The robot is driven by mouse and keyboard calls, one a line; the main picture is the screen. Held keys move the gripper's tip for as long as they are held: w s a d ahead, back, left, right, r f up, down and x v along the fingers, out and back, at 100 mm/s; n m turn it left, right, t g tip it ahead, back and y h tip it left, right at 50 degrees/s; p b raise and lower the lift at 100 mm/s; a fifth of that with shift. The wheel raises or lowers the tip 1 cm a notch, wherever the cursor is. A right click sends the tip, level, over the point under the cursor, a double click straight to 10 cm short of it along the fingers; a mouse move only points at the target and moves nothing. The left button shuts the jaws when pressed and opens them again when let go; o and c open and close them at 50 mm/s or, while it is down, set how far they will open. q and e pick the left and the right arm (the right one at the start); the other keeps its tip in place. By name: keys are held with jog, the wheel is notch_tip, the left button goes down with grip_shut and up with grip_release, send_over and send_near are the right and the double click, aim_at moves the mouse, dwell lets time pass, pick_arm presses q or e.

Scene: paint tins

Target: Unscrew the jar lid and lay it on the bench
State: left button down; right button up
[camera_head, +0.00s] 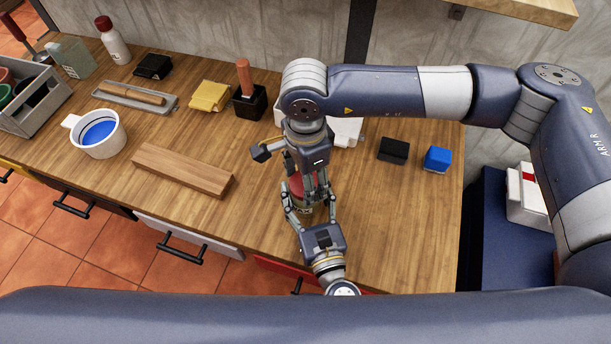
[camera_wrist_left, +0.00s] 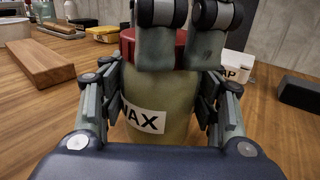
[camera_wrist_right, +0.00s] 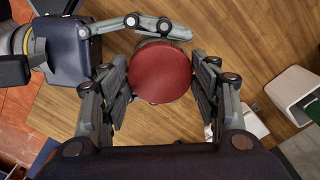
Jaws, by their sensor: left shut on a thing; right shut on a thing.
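The jar stands upright on the wooden bench (camera_head: 390,220); its yellowish body (camera_wrist_left: 165,90) carries a label reading WAX. In the left wrist view my left gripper (camera_wrist_left: 162,92) is shut around the jar body, one finger on each side. The red lid (camera_wrist_right: 160,73) is on top of the jar, and part of it shows in the left wrist view (camera_wrist_left: 127,42). My right gripper (camera_wrist_right: 162,88) reaches down from above and is shut on the lid's sides. In the head view the two grippers hide most of the jar and lid.
A wooden block (camera_head: 182,170) lies left of the jar. A black block (camera_head: 393,149) and a blue block (camera_head: 438,158) sit to the right. A white container (camera_head: 348,131) stands behind. A mug (camera_head: 98,132) is farther left.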

jog(key=n, duration=0.3)
jog(key=shift+n, duration=0.4)
jog(key=n, duration=0.5)
jog(key=shift+r, duration=0.2)
jog(key=shift+r, duration=0.95)
jog(key=shift+r, duration=2)
pick_arm(q)
jog(key=shift+c, duration=2.4)
grip_release()
